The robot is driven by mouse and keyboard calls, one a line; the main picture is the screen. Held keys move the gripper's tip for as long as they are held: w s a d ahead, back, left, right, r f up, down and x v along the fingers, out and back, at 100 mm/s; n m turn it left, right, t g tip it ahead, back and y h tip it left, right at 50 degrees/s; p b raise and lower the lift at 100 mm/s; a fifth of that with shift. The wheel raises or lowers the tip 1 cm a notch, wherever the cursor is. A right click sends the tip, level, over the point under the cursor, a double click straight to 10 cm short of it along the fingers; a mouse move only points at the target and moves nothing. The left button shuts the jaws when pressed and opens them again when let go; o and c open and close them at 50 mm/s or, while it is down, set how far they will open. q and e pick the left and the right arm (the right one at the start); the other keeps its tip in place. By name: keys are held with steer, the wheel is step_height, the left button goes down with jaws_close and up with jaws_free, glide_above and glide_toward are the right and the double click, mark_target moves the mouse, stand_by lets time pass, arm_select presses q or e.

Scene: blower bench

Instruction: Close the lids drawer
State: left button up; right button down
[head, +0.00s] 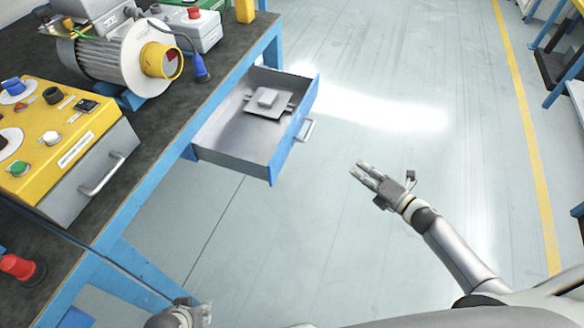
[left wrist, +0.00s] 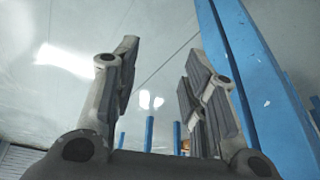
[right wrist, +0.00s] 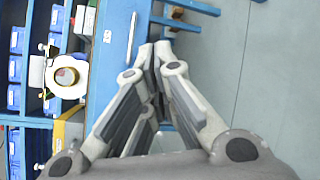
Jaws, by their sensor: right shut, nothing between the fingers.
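The lids drawer (head: 230,146) is pulled out from under the bench, with a grey inside and a blue front. Flat grey lids (head: 268,102) lie in it. Its metal handle (head: 308,130) is on the blue front. My right gripper (head: 360,170) is shut and empty, a little right of and nearer than the handle, apart from it. In the right wrist view its fingertips (right wrist: 155,52) meet beside the blue drawer front (right wrist: 112,55). My left gripper (head: 203,312) is low at the bottom edge of the head view. In the left wrist view its fingers (left wrist: 155,85) are apart with nothing between.
The dark bench top (head: 165,125) carries a blower motor (head: 110,55), a yellow control box (head: 45,125) with its own handle, and a red knob (head: 20,267). A blue bench leg (left wrist: 240,80) stands close to my left gripper. The floor right of the drawer is clear.

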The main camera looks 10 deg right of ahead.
step_height(320, 180, up, 3)
steer(key=w+a+n+y+b, duration=0.1)
steer(key=a+n+y+b, duration=0.3)
steer(key=n, duration=0.4)
steer(key=n+g+y+b, duration=0.4)
steer(key=n+g+b, duration=0.15)
steer(key=n, duration=0.55)
glide_toward(282, 148)
steer(key=shift+t, duration=0.25)
steer(key=x, duration=0.5)
steer(key=shift+w+a+f, duration=0.2)
steer(key=shift+w+f, duration=0.05)
steer(key=shift+f, duration=0.05)
arm_select(q)
step_height(282, 148, up, 7)
steer(key=t, duration=0.1)
steer(key=shift+f, duration=0.15)
arm_select(e)
steer(key=shift+x, duration=0.8)
arm_select(q)
steer(key=shift+w+b, duration=0.1)
steer(key=shift+b, duration=0.2)
